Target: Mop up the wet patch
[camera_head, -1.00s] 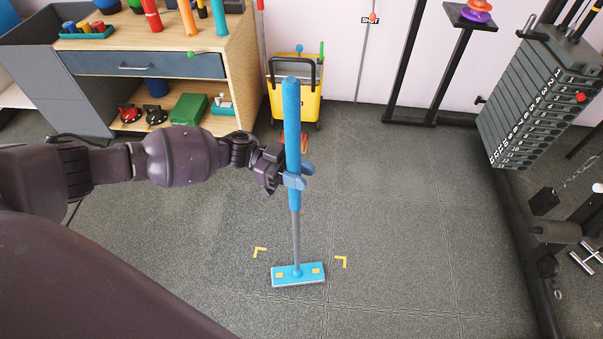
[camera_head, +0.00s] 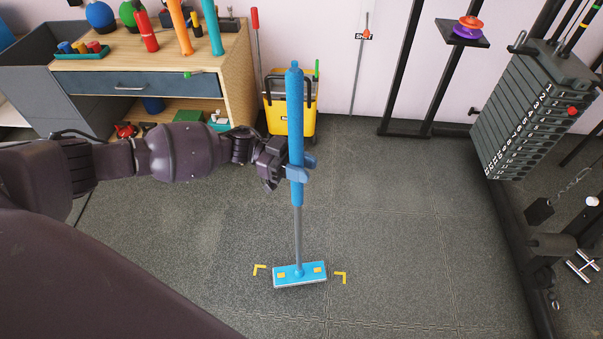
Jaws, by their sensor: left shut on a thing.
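My left gripper (camera_head: 297,171) is shut on the blue upper handle of a mop (camera_head: 297,115) and holds it nearly upright. A grey pole (camera_head: 298,235) runs down to the flat light-blue mop head (camera_head: 290,275), which has two yellow patches. The head appears to rest on the grey floor, between a left yellow corner mark (camera_head: 259,268) and a right yellow corner mark (camera_head: 341,276). I cannot clearly make out a wet patch; any part under the head is hidden. My right gripper is not in view.
A yellow mop bucket (camera_head: 290,119) stands by the wall. A wooden shelf unit (camera_head: 238,75) with a grey drawer is at the back left. A weight stack (camera_head: 528,110) and black frame stand at the right. The floor right of the mop is clear.

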